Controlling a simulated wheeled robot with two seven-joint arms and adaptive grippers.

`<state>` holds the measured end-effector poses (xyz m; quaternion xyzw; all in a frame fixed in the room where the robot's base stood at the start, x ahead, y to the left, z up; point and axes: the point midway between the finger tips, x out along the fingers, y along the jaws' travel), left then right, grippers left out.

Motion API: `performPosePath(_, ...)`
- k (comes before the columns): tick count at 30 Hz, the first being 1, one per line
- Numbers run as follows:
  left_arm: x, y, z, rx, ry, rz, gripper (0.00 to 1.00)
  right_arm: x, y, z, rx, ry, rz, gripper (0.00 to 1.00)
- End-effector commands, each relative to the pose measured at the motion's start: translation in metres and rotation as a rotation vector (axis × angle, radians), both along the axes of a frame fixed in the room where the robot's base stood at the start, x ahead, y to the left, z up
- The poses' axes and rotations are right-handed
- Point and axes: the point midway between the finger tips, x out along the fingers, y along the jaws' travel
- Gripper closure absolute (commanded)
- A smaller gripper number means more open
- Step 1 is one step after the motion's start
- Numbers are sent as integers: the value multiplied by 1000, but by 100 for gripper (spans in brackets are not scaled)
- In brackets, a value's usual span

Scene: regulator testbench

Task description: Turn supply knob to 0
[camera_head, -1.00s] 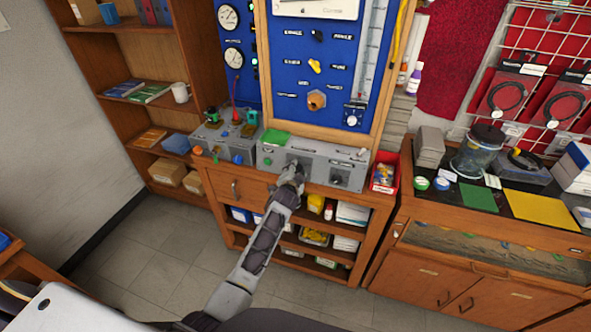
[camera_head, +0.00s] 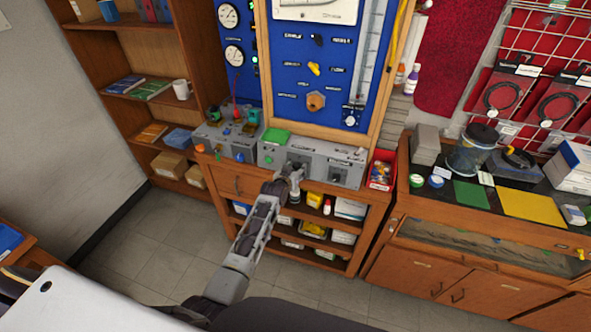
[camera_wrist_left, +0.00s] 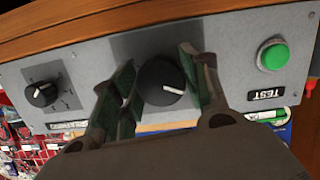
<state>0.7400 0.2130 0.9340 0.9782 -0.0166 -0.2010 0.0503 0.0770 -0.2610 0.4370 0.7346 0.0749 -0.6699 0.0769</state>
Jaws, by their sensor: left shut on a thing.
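The grey control box (camera_head: 313,158) sits on the wooden bench and carries two black knobs. In the left wrist view, my left gripper (camera_wrist_left: 157,68) has one finger on each side of the middle black knob (camera_wrist_left: 162,84), whose white pointer line shows. It is shut on this knob. In the head view, the same gripper (camera_head: 296,171) is at the box's front face and hides the knob. The other black knob (camera_wrist_left: 42,94) is free; it also shows in the head view (camera_head: 336,177). Both knobs' labels are too small or hidden to read. My right gripper is out of view.
A green button (camera_wrist_left: 273,54) marked TEST is beside the held knob. A red bin (camera_head: 381,170) stands right of the box, and a second grey unit (camera_head: 228,137) stands left. The blue gauge panel (camera_head: 315,65) rises behind. Floor in front is clear.

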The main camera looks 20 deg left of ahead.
Motion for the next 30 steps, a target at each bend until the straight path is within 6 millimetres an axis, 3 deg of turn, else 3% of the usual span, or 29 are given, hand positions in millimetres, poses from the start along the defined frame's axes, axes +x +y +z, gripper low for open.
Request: performPosePath(30,-1,-1,-5,-888,35,183,79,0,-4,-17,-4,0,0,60)
